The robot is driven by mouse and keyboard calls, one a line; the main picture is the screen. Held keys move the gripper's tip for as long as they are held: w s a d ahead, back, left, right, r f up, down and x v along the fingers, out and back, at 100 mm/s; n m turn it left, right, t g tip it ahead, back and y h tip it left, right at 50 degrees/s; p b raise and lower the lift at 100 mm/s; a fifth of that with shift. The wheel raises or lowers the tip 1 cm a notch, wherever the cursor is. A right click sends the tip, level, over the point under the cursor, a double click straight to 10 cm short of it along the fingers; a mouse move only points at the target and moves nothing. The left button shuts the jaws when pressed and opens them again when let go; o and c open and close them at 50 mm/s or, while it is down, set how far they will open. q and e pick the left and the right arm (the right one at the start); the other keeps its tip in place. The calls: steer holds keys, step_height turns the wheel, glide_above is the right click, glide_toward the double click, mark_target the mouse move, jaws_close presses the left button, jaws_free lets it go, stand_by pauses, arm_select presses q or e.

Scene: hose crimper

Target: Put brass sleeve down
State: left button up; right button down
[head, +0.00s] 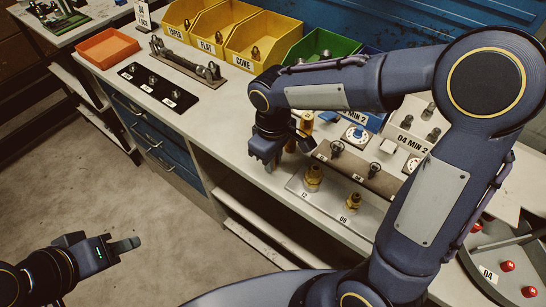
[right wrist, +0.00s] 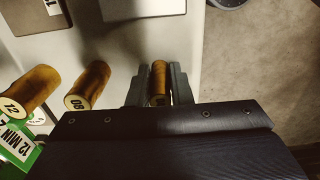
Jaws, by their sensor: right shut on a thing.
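My right gripper (head: 275,160) points down over the front of the bench, left of the grey plate (head: 296,186). In the right wrist view its two fingers (right wrist: 158,88) are shut on a brass sleeve (right wrist: 159,80). I cannot tell whether this sleeve touches the bench; the gripper mostly hides it in the head view. Two more brass sleeves stand to its left in the right wrist view, one marked 08 (right wrist: 88,85) and one marked 12 (right wrist: 30,90). My left gripper (head: 125,245) is low at the left, away from the bench, and its opening is unclear.
Brass fittings (head: 313,178) stand on the grey plate beside a brown strip (head: 352,172). Yellow bins (head: 222,32) and a green bin (head: 322,45) line the back. An orange tray (head: 107,48) and a black strip (head: 157,88) lie left. Bare bench lies between the black strip and my right gripper.

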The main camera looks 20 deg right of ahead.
steer(key=c, duration=1.3)
jaws_free()
steer(key=shift+f, duration=0.1)
step_height(320, 180, up, 12)
steer(key=shift+r+p, duration=0.2)
steer(key=shift+p, duration=0.5)
